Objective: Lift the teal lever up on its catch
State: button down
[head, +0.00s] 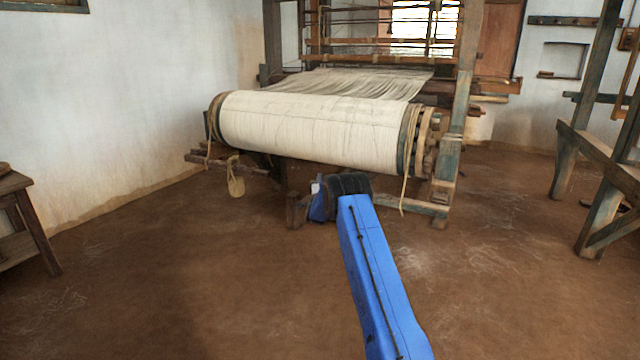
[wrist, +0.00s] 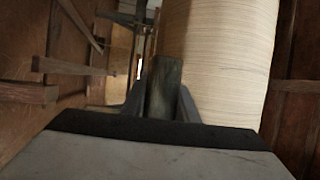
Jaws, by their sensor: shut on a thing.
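The teal lever (wrist: 163,80) shows in the wrist view as a dark, worn green bar standing between the two fingers of my gripper (wrist: 162,104). The fingers lie along both sides of it and are shut on it. The lever's lower part is hidden behind the gripper body. In the head view my blue arm reaches to the loom's front, below the warp roll, and hides the fingers and lever. The catch cannot be made out in either view.
The large cream warp roll (head: 310,130) lies just above my gripper and also fills the right of the wrist view (wrist: 222,55). A wooden stand (head: 25,225) is far left; timber frames (head: 600,170) stand right. The front floor is clear.

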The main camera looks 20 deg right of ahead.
notch_tip(320, 180, up, 7)
jog(key=m+h, duration=0.1)
jog(key=shift+s+d+r+m, duration=0.15)
jog(key=shift+s+r+m, duration=0.05)
jog(key=shift+s+m, duration=0.1)
jog(key=c, duration=1.4)
grip_release()
jog(key=v, duration=1.7)
jog(key=shift+f, duration=0.3)
jog(key=shift+s, duration=0.15)
